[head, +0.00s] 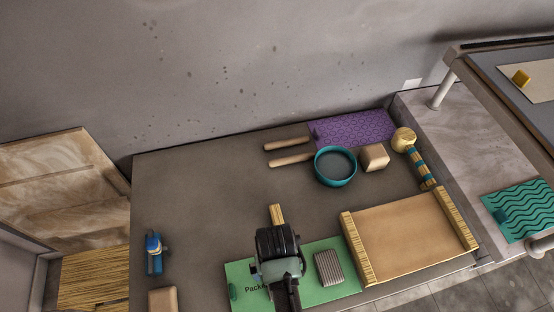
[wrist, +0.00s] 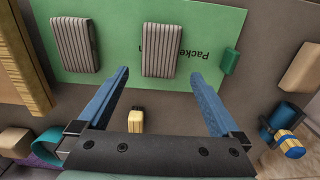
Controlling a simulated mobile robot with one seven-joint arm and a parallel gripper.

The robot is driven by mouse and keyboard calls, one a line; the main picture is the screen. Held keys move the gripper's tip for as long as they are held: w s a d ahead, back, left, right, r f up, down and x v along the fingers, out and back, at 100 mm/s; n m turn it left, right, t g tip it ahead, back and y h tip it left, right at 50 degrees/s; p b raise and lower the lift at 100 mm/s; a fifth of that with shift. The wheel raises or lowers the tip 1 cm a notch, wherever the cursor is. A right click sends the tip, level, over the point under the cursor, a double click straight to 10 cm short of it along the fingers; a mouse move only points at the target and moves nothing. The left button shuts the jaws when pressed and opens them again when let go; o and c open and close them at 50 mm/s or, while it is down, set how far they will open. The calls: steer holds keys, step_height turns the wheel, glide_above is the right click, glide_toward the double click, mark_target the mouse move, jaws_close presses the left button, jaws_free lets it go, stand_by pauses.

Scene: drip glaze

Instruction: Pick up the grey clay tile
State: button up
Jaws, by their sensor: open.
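Two grey ribbed clay tiles lie on the green mat (head: 310,297) marked with "Packe...". In the wrist view one grey tile (wrist: 160,50) lies ahead of my gripper (wrist: 159,76), roughly centred between its blue fingers. The other grey tile (wrist: 75,44) lies to the left, outside the fingers. My gripper is open and empty, with its fingertips just short of the centred tile in the picture; its height above the mat is hard to tell. In the head view my gripper (head: 278,250) hides the centred tile, and the other tile (head: 328,268) shows to its right.
A small green block (wrist: 231,62) is at the mat's edge. A wooden tray (head: 410,240) stands right of the mat. A teal bowl (head: 335,167), wooden block (head: 374,158) and purple mat (head: 355,127) lie behind. A blue tool (head: 155,253) is left. The table's left middle is clear.

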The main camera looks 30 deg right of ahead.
steer(key=shift+w+d+f+p, duration=0.1)
steer(key=shift+f+p, duration=0.05)
steer(key=shift+f, duration=1.5)
steer(key=shift+w+f+p, duration=0.1)
steer(key=shift+f+p, duration=0.05)
steer(key=shift+f, duration=1.5)
steer(key=c, duration=1.5)
steer(key=shift+o, duration=0.2)
steer(key=shift+r, duration=0.1)
